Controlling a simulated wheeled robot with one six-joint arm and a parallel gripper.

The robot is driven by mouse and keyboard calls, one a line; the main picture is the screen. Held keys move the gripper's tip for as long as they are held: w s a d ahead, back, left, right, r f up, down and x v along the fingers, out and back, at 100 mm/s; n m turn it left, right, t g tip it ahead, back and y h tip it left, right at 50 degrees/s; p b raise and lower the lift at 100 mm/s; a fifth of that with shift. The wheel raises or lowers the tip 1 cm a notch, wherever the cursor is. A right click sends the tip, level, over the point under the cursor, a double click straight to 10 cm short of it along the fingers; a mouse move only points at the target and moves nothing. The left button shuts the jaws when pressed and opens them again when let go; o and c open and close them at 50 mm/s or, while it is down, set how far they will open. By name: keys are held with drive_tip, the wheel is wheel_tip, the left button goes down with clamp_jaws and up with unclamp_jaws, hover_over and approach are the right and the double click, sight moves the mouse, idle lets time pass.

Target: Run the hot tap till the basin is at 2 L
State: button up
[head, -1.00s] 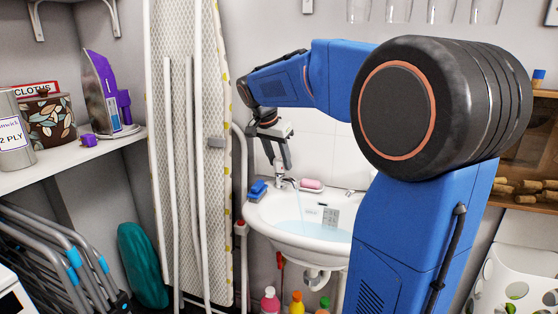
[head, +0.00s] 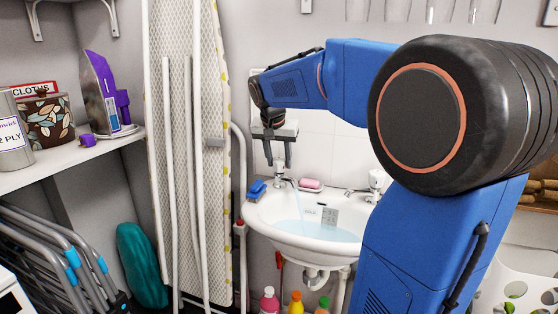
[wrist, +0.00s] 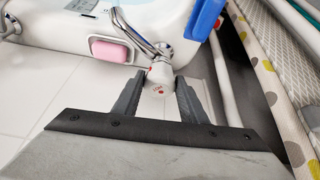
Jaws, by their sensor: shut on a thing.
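The hot tap (head: 280,173) stands at the basin's back left; its white knob (wrist: 160,76) with a red mark shows in the wrist view. My gripper (head: 280,160) points down at it. In the wrist view my gripper (wrist: 161,80) is shut on the knob, one finger on each side. A thin water stream (head: 299,203) falls from the spout into the white basin (head: 288,241). Pale blue water (head: 318,232) lies in the basin. A grey marked plate (head: 330,216) is on the basin's back wall; I cannot read its marks.
A second tap (head: 376,182) stands at the basin's right. An ironing board (head: 190,130) stands close on the left. Bottles (head: 296,303) stand under the basin.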

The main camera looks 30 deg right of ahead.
drive_tip(key=o, duration=1)
drive_tip(key=v, duration=1.7)
drive_tip(key=shift+r, duration=0.15)
drive_tip(key=shift+s+a, duration=0.1)
drive_tip(key=shift+a, duration=0.05)
